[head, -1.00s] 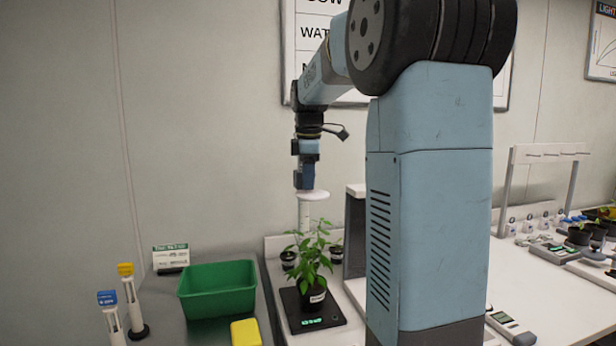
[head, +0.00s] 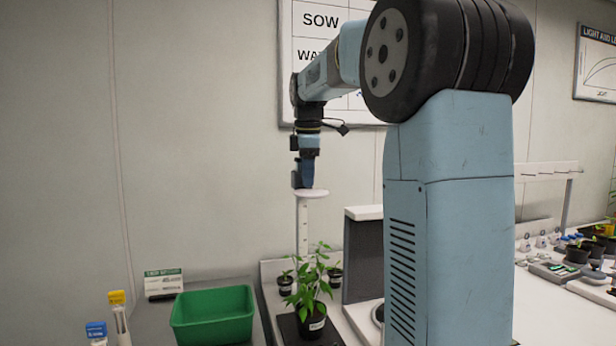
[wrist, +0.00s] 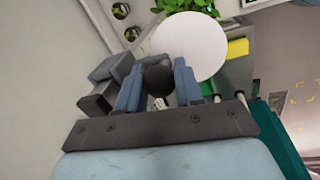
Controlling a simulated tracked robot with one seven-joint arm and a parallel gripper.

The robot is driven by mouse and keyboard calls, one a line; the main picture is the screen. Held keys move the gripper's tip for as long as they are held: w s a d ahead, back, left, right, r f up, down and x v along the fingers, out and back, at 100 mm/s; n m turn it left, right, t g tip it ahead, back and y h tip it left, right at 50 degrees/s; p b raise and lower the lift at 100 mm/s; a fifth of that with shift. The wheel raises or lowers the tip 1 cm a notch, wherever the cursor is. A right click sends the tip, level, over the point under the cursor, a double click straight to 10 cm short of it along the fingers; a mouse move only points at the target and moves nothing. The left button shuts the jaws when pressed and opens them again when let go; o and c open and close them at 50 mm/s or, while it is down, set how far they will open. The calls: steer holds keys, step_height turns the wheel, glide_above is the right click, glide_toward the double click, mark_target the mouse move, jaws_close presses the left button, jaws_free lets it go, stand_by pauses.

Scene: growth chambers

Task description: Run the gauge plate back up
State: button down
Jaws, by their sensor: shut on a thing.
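The gauge plate is a white round disc (head: 312,194) on an upright white post with scale marks (head: 303,228). It is level, clear above a leafy potted plant (head: 311,285). My gripper (head: 306,184) points down just above the plate's left part. In the wrist view, my gripper's blue fingers (wrist: 158,85) are shut on a dark round knob (wrist: 159,77) beside the plate (wrist: 190,47). The fingers hide part of the knob. The plant's leaves show past the plate's edge in the wrist view (wrist: 187,6).
The plant stands on a dark base (head: 288,328). A green bin (head: 213,318) is to its left, with blue-capped and yellow-capped tubes further left. A grey panel with a white top (head: 363,212) stands at right, partly behind my arm. A wall chart hangs behind.

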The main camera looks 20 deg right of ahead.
mark_target(308, 191)
steer(key=c, duration=1.1)
jaws_free()
steer(key=shift+w+a+r, duration=0.1)
steer(key=shift+w+r, duration=0.05)
steer(key=shift+r, duration=0.2)
steer(key=shift+o, duration=0.2)
steer(key=shift+f, duration=0.1)
step_height(308, 191, up, 13)
steer(key=s, duration=0.2)
steer(key=shift+s+a+r, duration=0.2)
steer(key=shift+s+a, duration=0.1)
steer(key=shift+a, duration=0.1)
steer(key=s+a+f+m+t, duration=0.1)
steer(key=s+f+m, duration=0.3)
steer(key=s+f, duration=0.5)
steer(key=s+a+f+m+t, duration=0.1)
steer(key=s+a+f+m, duration=0.3)
steer(key=s+f, duration=0.5)
steer(key=s+a+f+m+t, duration=0.1)
steer(key=s+a+f+m, duration=0.1)
steer(key=s+f+m, duration=0.4)
steer(key=s+f, duration=0.3)
steer(key=f, duration=0.2)
steer(key=shift+a+f+t+y, duration=0.15)
steer(key=shift+a+t+y, duration=0.15)
steer(key=shift+a, duration=0.05)
